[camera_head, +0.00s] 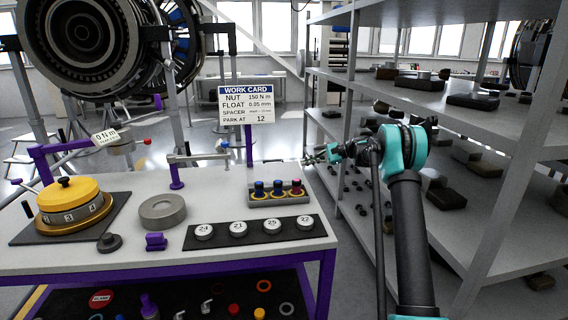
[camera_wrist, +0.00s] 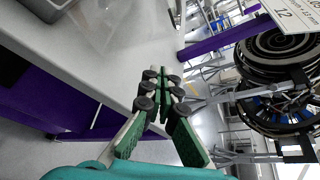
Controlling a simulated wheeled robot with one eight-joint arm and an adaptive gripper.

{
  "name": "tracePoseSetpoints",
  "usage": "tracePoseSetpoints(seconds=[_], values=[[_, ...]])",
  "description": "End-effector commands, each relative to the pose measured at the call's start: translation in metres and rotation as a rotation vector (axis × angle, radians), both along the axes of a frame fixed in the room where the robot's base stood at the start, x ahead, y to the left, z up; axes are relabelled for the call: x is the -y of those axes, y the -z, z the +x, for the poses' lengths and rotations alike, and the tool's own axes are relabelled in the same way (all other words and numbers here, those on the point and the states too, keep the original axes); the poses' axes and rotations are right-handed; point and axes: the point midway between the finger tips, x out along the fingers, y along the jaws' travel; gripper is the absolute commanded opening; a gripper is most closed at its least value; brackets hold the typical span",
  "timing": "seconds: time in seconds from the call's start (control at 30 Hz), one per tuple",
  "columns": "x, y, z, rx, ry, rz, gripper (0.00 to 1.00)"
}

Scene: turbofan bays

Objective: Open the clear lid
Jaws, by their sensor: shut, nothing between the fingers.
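I cannot clearly make out a clear lid in either view. A faint, glassy patch (camera_wrist: 105,28) shows over the pale bench top in the wrist view, but I cannot tell whether it is the lid or a reflection. My gripper (camera_head: 312,158) is off the right rear corner of the bench, with its fingers pointing left in the head view. In the wrist view my gripper (camera_wrist: 160,90) has its green-padded fingers together, with nothing between them. It is apart from the bench edge.
A work card (camera_head: 247,104) stands behind. Metal shelves (camera_head: 470,110) with dark parts stand right.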

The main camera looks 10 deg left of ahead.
Motion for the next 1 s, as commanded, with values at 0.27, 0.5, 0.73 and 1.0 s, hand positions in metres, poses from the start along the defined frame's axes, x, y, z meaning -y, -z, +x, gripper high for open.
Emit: tracePoseSetpoints(seconds=[0.27, 0.5, 0.73, 1.0], values=[[-0.008, 0.004, 0.017, -0.053, -0.015, 0.075, 0.0], [-0.034, 0.011, 0.015, -0.055, -0.016, 0.076, 0.0], [-0.078, 0.023, 0.013, -0.053, -0.016, 0.075, 0.0], [-0.099, 0.015, 0.001, -0.053, -0.012, 0.075, 0.0]])
